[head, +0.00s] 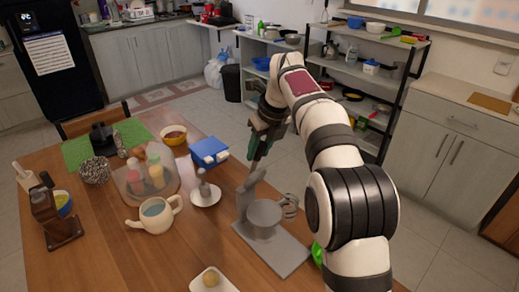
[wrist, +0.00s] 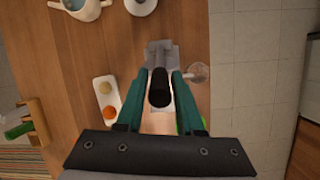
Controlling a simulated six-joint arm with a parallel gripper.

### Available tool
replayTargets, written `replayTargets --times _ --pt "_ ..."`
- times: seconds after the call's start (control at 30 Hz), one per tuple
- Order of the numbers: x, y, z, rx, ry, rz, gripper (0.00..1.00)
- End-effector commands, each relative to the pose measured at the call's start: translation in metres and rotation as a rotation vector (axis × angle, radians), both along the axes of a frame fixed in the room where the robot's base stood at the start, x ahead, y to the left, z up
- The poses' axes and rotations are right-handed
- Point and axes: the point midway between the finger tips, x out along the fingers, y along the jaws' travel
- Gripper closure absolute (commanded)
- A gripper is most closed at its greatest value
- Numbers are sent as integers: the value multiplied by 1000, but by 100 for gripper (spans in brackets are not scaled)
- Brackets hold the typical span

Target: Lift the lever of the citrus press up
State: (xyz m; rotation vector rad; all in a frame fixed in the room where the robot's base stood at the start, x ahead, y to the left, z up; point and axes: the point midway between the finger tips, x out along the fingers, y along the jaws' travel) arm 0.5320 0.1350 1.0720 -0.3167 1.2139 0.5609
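The grey citrus press (head: 284,252) stands near the table's right edge, with a flat base, a round cup and a raised grey arm at its left. In the wrist view the press (wrist: 160,52) lies beyond my fingertips. A black rounded lever handle (wrist: 160,88) sits between my two green fingers. My gripper (head: 256,158) points down just above the raised arm of the press. It also shows in the wrist view (wrist: 160,76), with its fingers apart on either side of the handle and narrow gaps visible. The handle is hard to make out in the head view.
A clear glass (head: 290,206) stands close by the press cup. A white dish (head: 205,196), a blue box (head: 208,150) and a teapot-like jug (head: 154,214) stand to the left. A small plate (head: 212,284) with a yellow item is in front. Free floor lies right of the table.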

Motion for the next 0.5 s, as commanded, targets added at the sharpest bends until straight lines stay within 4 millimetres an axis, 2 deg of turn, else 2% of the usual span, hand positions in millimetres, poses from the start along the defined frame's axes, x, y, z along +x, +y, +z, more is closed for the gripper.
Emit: replayTargets --times 0.03,0.13,0.17,0.4,0.5 --pt "-1 1 -3 0 7 1 55" --pt "-1 0 -2 0 5 0 37" --pt "-1 0 -2 0 5 0 34" --pt "0 0 -1 1 3 0 34" --pt "-2 -1 6 1 1 -1 34"
